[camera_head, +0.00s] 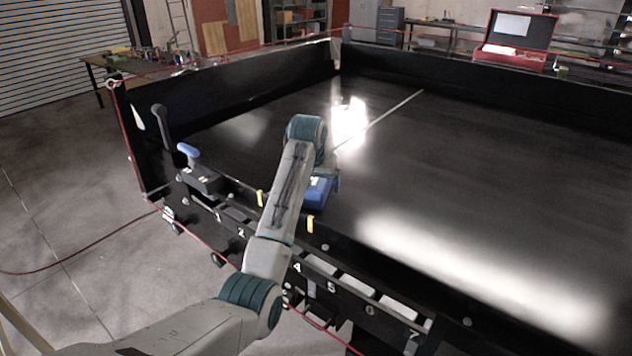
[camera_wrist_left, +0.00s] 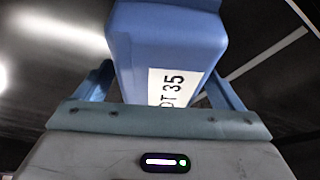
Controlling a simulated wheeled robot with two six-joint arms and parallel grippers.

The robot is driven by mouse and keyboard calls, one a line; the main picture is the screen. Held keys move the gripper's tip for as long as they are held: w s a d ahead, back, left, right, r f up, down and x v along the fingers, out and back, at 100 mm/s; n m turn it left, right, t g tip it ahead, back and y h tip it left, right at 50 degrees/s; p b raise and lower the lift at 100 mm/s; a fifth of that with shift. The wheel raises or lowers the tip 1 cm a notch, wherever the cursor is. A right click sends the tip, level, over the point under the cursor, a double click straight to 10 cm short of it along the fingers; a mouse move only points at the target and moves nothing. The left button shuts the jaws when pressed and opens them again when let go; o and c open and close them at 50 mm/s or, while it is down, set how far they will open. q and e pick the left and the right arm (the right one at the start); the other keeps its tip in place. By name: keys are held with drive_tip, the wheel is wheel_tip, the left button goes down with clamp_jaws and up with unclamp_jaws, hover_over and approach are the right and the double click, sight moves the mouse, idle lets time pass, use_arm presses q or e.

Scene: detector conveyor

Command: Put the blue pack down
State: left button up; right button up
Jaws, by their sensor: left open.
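The blue pack (camera_head: 318,192) sits at the front edge of the black conveyor bed, partly hidden behind my left arm. In the left wrist view the blue pack (camera_wrist_left: 165,45) has a white label with "35" and extends away from the gripper. My left gripper (camera_wrist_left: 160,88) is open, with one blue finger on each side of the pack. I cannot tell whether either finger touches it. In the head view the gripper is mostly hidden behind my forearm and wrist. My right gripper is not in view.
Numbered slots (camera_head: 330,287) run along the front rail, with yellow tabs near the pack. A black fixture with a blue-topped handle (camera_head: 188,151) stands at the left corner. Black walls (camera_head: 235,95) border the bed. The wide bed surface (camera_head: 450,170) is clear.

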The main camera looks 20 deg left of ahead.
use_arm(q)
drive_tip(key=shift+w+a+f, duration=0.1)
drive_tip(key=shift+w+f, duration=0.3)
drive_tip(key=shift+s+r, duration=0.15)
drive_tip(key=shift+s, duration=0.05)
drive_tip(key=shift+s+d+r, duration=0.2)
drive_tip(key=shift+s+r, duration=0.1)
drive_tip(key=shift+s, duration=0.25)
drive_tip(key=shift+w+f, duration=0.15)
drive_tip(key=shift+w+a+f, duration=0.1)
drive_tip(key=shift+w+f, duration=0.05)
drive_tip(key=shift+f, duration=0.05)
drive_tip(key=shift+w+f, duration=0.1)
drive_tip(key=shift+c, duration=0.9)
drive_tip(key=c, duration=1.1)
drive_tip(key=shift+c, duration=1.1)
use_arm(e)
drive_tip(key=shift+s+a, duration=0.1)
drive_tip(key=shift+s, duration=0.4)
use_arm(q)
drive_tip(key=shift+r, duration=0.3)
